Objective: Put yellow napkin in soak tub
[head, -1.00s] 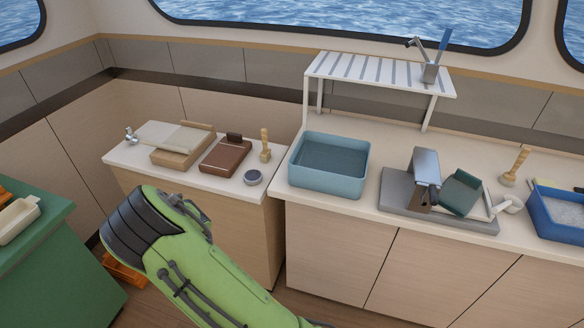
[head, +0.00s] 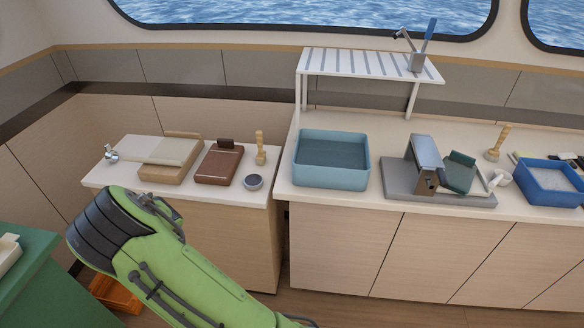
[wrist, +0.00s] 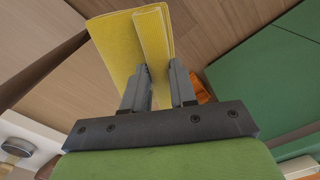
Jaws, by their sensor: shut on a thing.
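The yellow napkin (wrist: 118,40) shows in the wrist view as a folded, upright yellow cloth. My gripper (wrist: 157,88) is shut on it, with the cloth between the two dark fingers and sticking out past their tips. In the head view my green arm hides the gripper and the napkin. Two open tubs stand on the long counter: a light blue tub (head: 331,178) with blue-grey contents at its left end, and a darker blue tub (head: 553,197) with pale contents at the right. I cannot tell by label which is the soak tub. My gripper is apart from both.
A slatted rack (head: 365,65) stands behind the light blue tub. A grey press-like device (head: 424,165) stands to its right. The lower left counter holds a brown box (head: 218,164), a wooden tool (head: 260,148) and a small round tin (head: 253,182). A green cabinet (head: 25,280) is at left.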

